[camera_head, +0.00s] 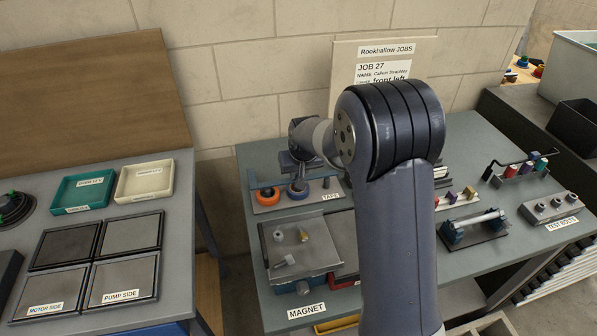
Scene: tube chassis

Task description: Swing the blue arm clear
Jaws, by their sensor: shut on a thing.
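My gripper (290,161) shows small and partly hidden at the far end of my arm, above the left end of the tape rack (325,196). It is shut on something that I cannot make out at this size. A dark blue-grey roll (298,190) sits right below it on the rack, beside an orange roll (266,194). I cannot tell whether the gripper touches that roll. No separate blue arm can be made out; my own arm hides the middle of the grey bench (455,265).
The magnet tray (318,247) with small metal parts is at the bench's front left. A tube stand with blue ends (475,226) and a test bolts block (550,208) are to the right. A job board (344,62) stands behind. The left table (178,235) holds trays and dark-framed plates.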

